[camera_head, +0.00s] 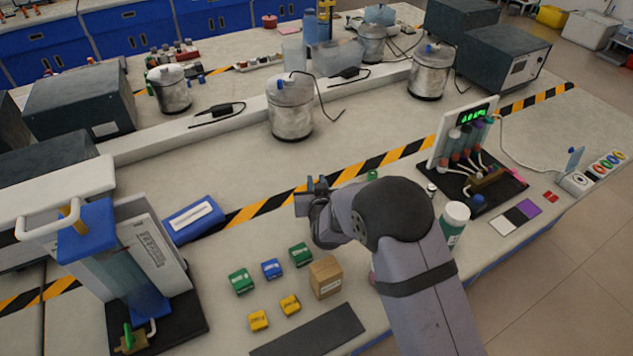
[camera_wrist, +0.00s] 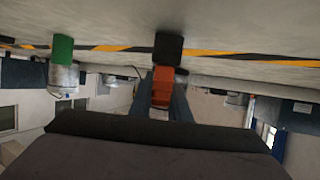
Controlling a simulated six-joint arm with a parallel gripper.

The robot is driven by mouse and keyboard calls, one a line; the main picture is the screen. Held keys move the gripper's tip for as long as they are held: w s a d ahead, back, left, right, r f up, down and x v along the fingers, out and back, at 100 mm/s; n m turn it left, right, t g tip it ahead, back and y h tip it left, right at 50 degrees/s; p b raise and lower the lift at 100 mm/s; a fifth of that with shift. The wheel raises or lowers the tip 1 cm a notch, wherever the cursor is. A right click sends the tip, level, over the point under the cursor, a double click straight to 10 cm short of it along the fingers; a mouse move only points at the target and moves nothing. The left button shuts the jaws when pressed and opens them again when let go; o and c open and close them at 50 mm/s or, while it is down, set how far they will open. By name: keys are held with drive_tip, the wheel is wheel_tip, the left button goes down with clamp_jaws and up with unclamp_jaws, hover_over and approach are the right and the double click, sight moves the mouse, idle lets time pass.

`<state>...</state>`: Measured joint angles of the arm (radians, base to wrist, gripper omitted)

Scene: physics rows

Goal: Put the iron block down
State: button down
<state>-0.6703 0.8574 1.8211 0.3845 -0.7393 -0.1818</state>
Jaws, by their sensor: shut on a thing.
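My gripper (camera_head: 316,192) reaches over the middle of the bench, in front of the striped tape. It is shut, and a dark grey block, the iron block (camera_wrist: 168,47), shows at its fingertips in the wrist view. In the head view the block is hard to tell from the dark fingers. An orange-red piece (camera_wrist: 162,84) shows between the fingers in the wrist view; I cannot tell what it is. The block's height above the bench is unclear.
Several small labelled blocks, such as a green one (camera_head: 241,281), and a cardboard-brown box (camera_head: 325,277) stand at the front. Metal cups (camera_head: 290,107) stand behind. A white-lidded bottle (camera_head: 454,226) and a display rack (camera_head: 470,140) are right.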

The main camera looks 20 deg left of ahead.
drive_tip(key=c, duration=2.1)
unclamp_jaws()
drive_tip(key=shift+f, duration=0.2)
drive_tip(key=o, duration=0.4)
drive_tip(key=shift+o, duration=0.2)
drive_tip(key=shift+r, duration=0.1)
drive_tip(key=shift+r, duration=0.2)
drive_tip(key=shift+s+d+r, duration=0.15)
drive_tip(key=shift+s+d, duration=0.05)
drive_tip(key=shift+s, duration=0.3)
drive_tip(key=shift+b+v, duration=0.3)
drive_tip(key=shift+v, duration=0.8)
drive_tip(key=shift+w+r, duration=0.15)
drive_tip(key=shift+r, duration=3.3)
